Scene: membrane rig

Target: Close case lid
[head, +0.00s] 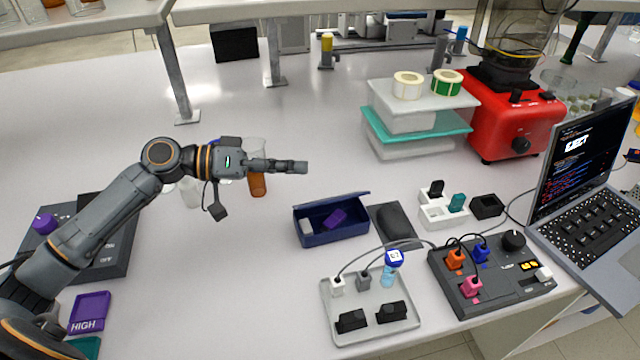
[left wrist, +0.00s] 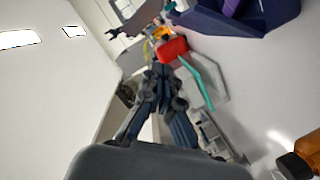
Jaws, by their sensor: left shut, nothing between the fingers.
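The dark blue case (head: 331,235) stands on the bench with its lid (head: 335,204) raised along the far side. A purple item (head: 335,218) and a whitish item (head: 307,227) lie inside. The case also shows at the top right of the left wrist view (left wrist: 262,20). My left gripper (head: 301,167) points right, above and behind the case in the head view. It is shut, empty and apart from the case. Its fingers also show in the left wrist view (left wrist: 165,75). My right gripper is out of view.
An amber bottle (head: 258,185) stands under my left gripper. A red blender base (head: 505,125) and stacked boxes (head: 405,122) stand behind. Bench left of the case is clear.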

